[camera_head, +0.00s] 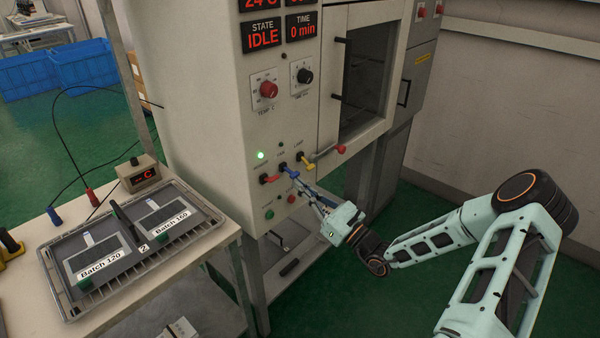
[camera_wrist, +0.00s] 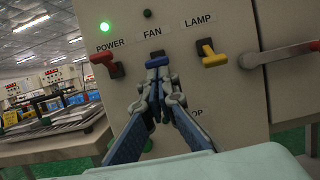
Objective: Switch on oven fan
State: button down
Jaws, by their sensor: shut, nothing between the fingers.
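The oven's fan switch has a blue lever (camera_wrist: 157,62) under the FAN label in the wrist view. In the head view the blue lever (camera_head: 283,169) sits between the red and yellow levers. My gripper (camera_head: 299,180) is shut and empty, with its tips just below the blue lever. In the wrist view my gripper (camera_wrist: 160,80) covers the lower part of that switch; whether the tips touch it I cannot tell. The small indicator (camera_wrist: 146,14) above FAN is dark.
The red power lever (camera_wrist: 104,60) is left, under a lit green lamp (camera_wrist: 105,26); the yellow lamp lever (camera_wrist: 213,57) is right. A green button (camera_head: 269,214) and a red button (camera_head: 292,198) sit below. The door handle (camera_head: 326,153) juts out at right. A tray table stands left.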

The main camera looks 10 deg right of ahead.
jog(key=r+g+h+p, duration=0.1)
jog(key=p, duration=0.2)
jog(key=r+g+p, duration=0.1)
jog(key=r+p, duration=0.1)
jog(key=p, duration=0.2)
jog(key=shift+s+d+g+h, duration=0.1)
jog(key=shift+s+g+h, duration=0.1)
jog(key=shift+g+h, duration=0.15)
jog(key=g+h+p, duration=0.1)
jog(key=p, duration=0.2)
jog(key=shift+r, duration=0.35)
jog(key=shift+f+g, duration=0.1)
jog(key=shift+g, duration=0.15)
jog(key=b, duration=0.4)
send_near(294, 173)
jog(key=s+d+f, duration=0.1)
jog(key=s+f, duration=0.1)
jog(key=s+d+f, duration=0.1)
jog(key=s, duration=0.1)
jog(key=shift+s+d, duration=0.1)
jog(key=shift+d, duration=0.3)
